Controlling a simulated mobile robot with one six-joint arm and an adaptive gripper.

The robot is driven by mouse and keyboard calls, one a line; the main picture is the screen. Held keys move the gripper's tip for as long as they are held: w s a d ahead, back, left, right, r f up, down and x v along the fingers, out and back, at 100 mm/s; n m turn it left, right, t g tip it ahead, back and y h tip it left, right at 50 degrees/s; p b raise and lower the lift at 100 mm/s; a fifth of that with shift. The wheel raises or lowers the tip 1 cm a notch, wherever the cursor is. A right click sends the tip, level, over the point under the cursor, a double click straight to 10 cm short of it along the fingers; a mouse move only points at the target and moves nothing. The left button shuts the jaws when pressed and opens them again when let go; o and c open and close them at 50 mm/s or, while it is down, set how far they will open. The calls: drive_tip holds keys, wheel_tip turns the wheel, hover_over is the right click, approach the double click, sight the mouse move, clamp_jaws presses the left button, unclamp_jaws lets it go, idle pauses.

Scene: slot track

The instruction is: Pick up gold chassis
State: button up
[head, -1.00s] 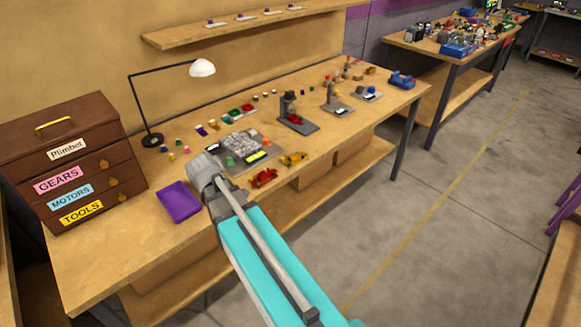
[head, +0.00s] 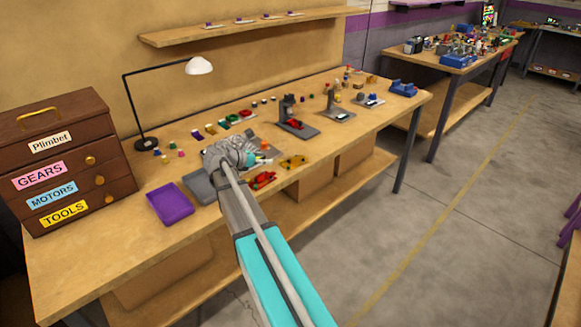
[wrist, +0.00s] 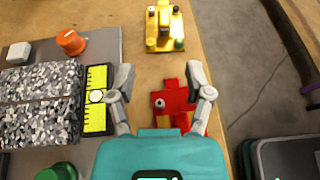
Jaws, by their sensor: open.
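The gold chassis (head: 293,162) lies on the workbench near its front edge. In the wrist view it shows at the top middle (wrist: 165,30), beyond my fingertips and untouched. A red chassis (wrist: 175,102) lies nearer, below and between my fingers; in the head view it is just left of the gold one (head: 263,180). My gripper (wrist: 160,82) is open and empty, its two grey fingers spread apart. In the head view my gripper (head: 230,154) is over the grey mat and hides much of it.
The mat holds grey speckled blocks (wrist: 40,82), a yellow level-like strip (wrist: 97,98) and an orange knob (wrist: 71,42). A purple tray (head: 170,203) is at left. Grey stands (head: 296,127) are behind the chassis. Bare wood surrounds the gold chassis.

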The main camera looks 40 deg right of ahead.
idle(0.3)
drive_tip(key=b, duration=0.3)
approach(293, 157)
drive_tip(key=x, duration=0.4)
drive_tip(key=shift+w+d+f, duration=0.15)
drive_tip(key=shift+w+f, duration=0.1)
drive_tip(key=shift+f, duration=0.05)
drive_tip(key=shift+d, duration=0.35)
drive_tip(key=shift+d+f, duration=0.1)
drive_tip(key=shift+s+b+x, duration=0.15)
drive_tip(key=shift+b+x, duration=0.3)
drive_tip(key=shift+x, duration=0.8)
drive_tip(key=shift+s+b+x, duration=0.15)
drive_tip(key=shift+b+x, duration=0.3)
drive_tip(key=shift+x, duration=0.8)
clamp_jaws()
